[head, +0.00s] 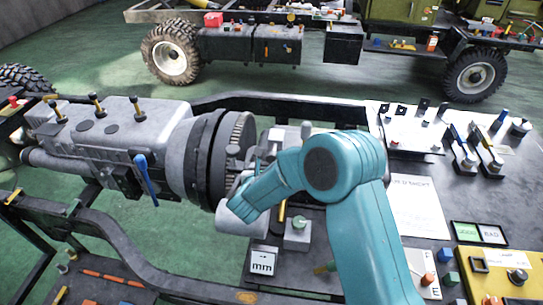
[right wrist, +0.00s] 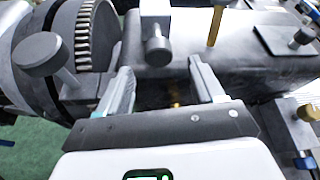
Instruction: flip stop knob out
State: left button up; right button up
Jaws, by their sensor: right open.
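My right gripper (right wrist: 160,67) is open in the right wrist view, with its two pale fingers apart and nothing held between them. A grey cylindrical knob (right wrist: 158,50) on a light block shows just beyond the gap between the fingertips; I cannot tell for sure that it is the stop knob. A second, round grey knob on a stem (right wrist: 38,54) stands left of the left finger. In the head view my teal right arm reaches to the gear end of the grey engine and gearbox unit, and hides the fingertips. My left gripper is not in view.
A toothed gear ring (head: 236,140) stands close to my right wrist. A yellow rod (right wrist: 215,25) rises beyond the right finger. A dark workbench (head: 460,190) on the right carries knobs, levers and a green-and-black sign (head: 480,234). A wheeled chassis (head: 270,42) stands behind.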

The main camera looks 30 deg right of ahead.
aim_at(272, 160)
jog(key=x, duration=0.4)
jog(key=shift+w+a+p, duration=0.1)
jog(key=shift+a+p, duration=0.05)
jog(key=shift+p, duration=0.25)
jog(key=shift+w+d+f, duration=0.15)
jog(key=shift+d, duration=0.1)
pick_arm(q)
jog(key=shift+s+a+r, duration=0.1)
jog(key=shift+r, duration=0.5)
